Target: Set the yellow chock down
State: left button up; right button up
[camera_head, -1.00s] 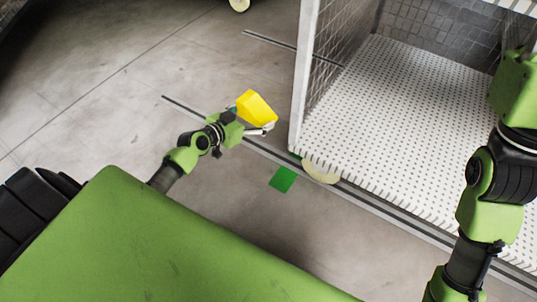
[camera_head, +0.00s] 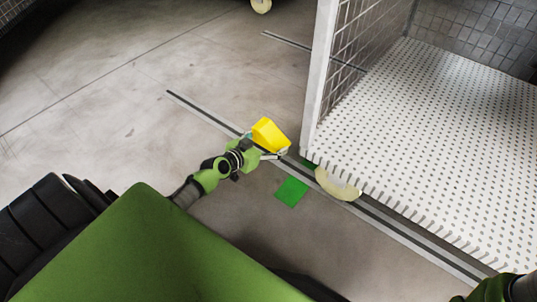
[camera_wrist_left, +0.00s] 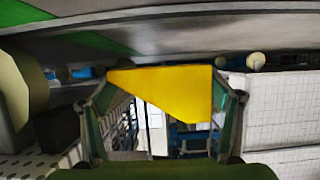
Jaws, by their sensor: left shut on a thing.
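The yellow chock (camera_head: 268,134) is a wedge-shaped block held at the end of my left arm in the head view. My left gripper (camera_head: 262,148) is shut on it. In the left wrist view the chock (camera_wrist_left: 170,91) sits between the two fingers of the left gripper (camera_wrist_left: 165,105). A green square (camera_head: 291,192) lies on the floor nearby. My right gripper is not visible; only a bit of that arm shows at the lower right.
Dark rails (camera_head: 400,228) run along the floor. Open floor (camera_head: 110,100) lies to the left.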

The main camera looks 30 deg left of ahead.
pick_arm(q)
jog(key=shift+w+f+b, duration=0.1)
jog(key=shift+f+b, duration=1.6)
jog(key=shift+f, duration=0.25)
jog(key=shift+r, duration=0.1)
jog(key=shift+a+f+b, duration=0.1)
jog(key=shift+f+b, duration=0.4)
jog(key=shift+b, duration=0.05)
jog(key=o, duration=1.4)
jog(key=shift+f, duration=0.15)
jog(key=shift+c, duration=0.2)
